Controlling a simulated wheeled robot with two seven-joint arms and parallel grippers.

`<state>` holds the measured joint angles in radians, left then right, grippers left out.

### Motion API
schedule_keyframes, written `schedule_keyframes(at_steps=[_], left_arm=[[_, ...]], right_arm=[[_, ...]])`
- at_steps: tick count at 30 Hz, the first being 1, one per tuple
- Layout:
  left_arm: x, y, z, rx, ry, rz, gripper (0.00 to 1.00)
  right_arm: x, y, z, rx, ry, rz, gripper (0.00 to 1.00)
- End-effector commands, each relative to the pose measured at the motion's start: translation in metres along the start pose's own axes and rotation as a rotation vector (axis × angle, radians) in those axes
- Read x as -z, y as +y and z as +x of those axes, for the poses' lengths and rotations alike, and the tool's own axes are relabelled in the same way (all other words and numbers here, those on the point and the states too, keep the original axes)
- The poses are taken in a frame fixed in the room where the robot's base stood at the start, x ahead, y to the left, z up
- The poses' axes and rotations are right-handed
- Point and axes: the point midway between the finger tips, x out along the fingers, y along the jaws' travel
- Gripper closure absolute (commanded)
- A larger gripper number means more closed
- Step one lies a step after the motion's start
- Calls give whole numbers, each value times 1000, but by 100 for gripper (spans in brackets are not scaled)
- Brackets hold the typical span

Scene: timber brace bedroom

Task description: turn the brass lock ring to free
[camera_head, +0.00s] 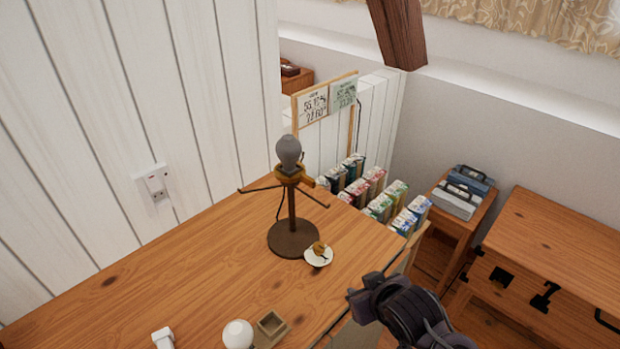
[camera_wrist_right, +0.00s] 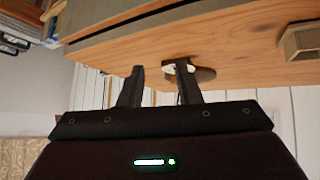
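A dark lamp stand (camera_head: 293,238) stands upright on the wooden table. A grey bulb (camera_head: 289,150) sits at its top. The brass ring (camera_head: 291,173) is around the post just under the bulb, with thin dark arms reaching out to the sides. A small white dish (camera_head: 318,257) with a brass-coloured piece in it lies beside the base. My right gripper (camera_head: 358,300) is at the table's right front edge, apart from the lamp. In the right wrist view its two fingers (camera_wrist_right: 160,85) are spread, with nothing held between them. My left gripper is out of view.
A white globe (camera_head: 238,334), a small square tray (camera_head: 272,325) and a white block (camera_head: 163,338) are at the table's front. A white plank wall with a socket (camera_head: 155,185) borders the left. Boxes in rows (camera_head: 375,190) stand behind the table.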

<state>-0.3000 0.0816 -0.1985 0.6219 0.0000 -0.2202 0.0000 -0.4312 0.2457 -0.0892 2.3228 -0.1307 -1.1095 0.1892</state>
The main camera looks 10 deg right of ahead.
Motion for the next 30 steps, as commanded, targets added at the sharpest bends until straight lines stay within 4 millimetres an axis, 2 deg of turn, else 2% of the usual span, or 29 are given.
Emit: schedule_keyframes(at_steps=[1,7,9,13,18,22,26,30], left_arm=[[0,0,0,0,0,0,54],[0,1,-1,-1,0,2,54],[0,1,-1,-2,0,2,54],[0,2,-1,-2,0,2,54],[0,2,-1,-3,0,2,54],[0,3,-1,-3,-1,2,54],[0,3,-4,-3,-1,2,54],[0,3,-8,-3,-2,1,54]], right_arm=[[17,4,3,2,67,-10,69],[91,9,10,79,377,-38,69],[117,9,7,135,493,-50,69],[156,8,-4,253,664,-67,69],[182,7,-18,376,786,-80,69],[191,6,-24,421,822,-83,69],[201,2,-19,429,831,-81,69],[218,-7,-6,428,831,-80,69]])
